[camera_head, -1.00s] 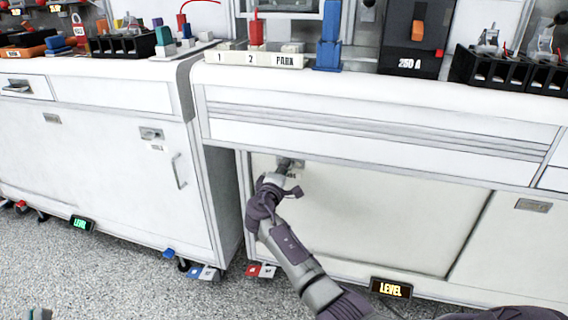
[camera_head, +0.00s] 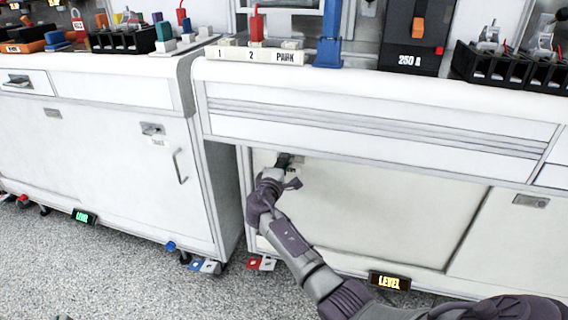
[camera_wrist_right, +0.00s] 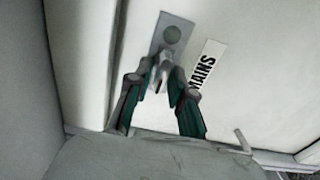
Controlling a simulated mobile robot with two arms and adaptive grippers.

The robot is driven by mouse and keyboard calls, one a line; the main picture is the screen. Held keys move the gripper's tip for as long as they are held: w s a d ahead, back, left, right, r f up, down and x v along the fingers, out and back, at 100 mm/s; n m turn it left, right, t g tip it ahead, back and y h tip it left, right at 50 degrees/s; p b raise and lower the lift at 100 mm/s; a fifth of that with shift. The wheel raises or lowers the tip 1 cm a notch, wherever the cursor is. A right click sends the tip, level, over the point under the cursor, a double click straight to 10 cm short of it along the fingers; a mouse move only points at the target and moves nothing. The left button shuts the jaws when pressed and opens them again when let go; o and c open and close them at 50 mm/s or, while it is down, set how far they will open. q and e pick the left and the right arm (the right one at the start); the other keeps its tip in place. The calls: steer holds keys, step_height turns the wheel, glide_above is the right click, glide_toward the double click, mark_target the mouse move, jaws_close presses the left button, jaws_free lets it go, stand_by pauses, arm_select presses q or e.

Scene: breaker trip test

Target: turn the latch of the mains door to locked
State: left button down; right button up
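The mains door (camera_head: 380,215) is the pale cabinet panel below the right-hand bench, and it is closed. Its latch (camera_wrist_right: 172,34) has a grey plate with a round boss and a short lever; beside it is a label reading MAINS (camera_wrist_right: 205,66). My right gripper (camera_wrist_right: 163,80) is at the latch, its dark green fingers closing in on both sides of the lever. In the head view my right gripper (camera_head: 283,162) covers most of the latch. The lever's exact angle is partly hidden by the fingers. My left gripper does not show clearly.
A white cabinet (camera_head: 95,150) with its own latch and handle stands to the left. The bench top (camera_head: 350,84) overhangs the door and carries switchgear. A lit LEVEL sign (camera_head: 389,281) sits low at the front.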

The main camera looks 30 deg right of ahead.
steer(key=shift+o, duration=0.8)
steer(key=v, duration=1.2)
